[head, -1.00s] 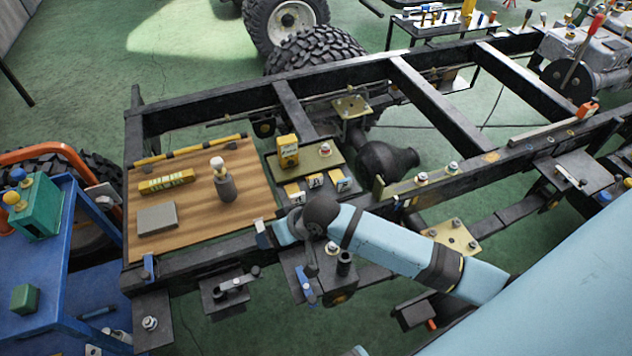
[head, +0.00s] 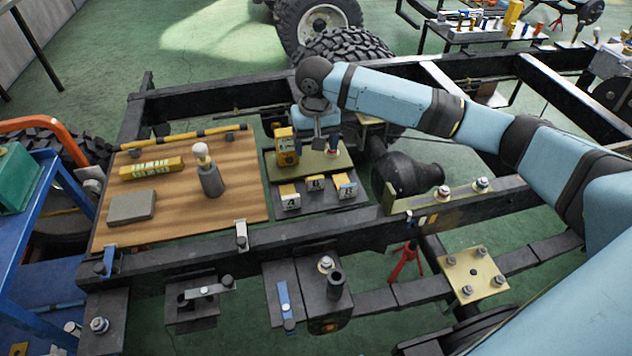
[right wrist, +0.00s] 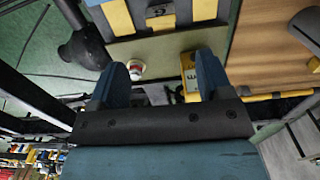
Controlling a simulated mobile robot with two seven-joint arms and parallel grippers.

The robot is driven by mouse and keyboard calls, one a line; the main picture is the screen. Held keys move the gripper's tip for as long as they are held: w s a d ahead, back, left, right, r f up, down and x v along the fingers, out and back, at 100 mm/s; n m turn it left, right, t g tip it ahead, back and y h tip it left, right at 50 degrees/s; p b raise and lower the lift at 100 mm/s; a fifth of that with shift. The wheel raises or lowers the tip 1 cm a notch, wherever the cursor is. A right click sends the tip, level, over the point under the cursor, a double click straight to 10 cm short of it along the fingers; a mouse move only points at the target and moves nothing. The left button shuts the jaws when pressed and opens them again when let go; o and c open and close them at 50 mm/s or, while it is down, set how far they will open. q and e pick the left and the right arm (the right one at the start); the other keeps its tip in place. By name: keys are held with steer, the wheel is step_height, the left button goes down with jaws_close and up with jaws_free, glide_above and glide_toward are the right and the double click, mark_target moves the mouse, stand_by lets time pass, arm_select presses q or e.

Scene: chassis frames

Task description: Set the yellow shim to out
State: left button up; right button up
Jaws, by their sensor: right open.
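Several pieces are yellow, and I cannot tell which is the shim. An upright yellow block with a dark label (head: 286,149) stands at the left of the olive plate (head: 310,162); it also shows beside one finger in the right wrist view (right wrist: 190,72). A red and white knob (right wrist: 137,70) shows between the fingers. My left gripper is out of view.
The wooden board (head: 175,220) at left carries a long yellow labelled block (head: 152,168), a grey slab (head: 132,207) and a dark cylinder with a pale top (head: 210,178). Black chassis rails (head: 220,95) surround the work area. A dark round housing (head: 408,175) lies to the right.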

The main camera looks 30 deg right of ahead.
arm_select(q)
steer(key=b, duration=0.2)
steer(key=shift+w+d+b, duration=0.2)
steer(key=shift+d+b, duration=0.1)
arm_select(e)
glide_toward(320, 204)
steer(key=w+f, duration=0.1)
steer(key=f, duration=0.1)
steer(key=w+d+f, duration=0.1)
steer(key=w+f, duration=0.3)
steer(key=shift+d+f, duration=0.2)
steer(key=shift+f, duration=0.2)
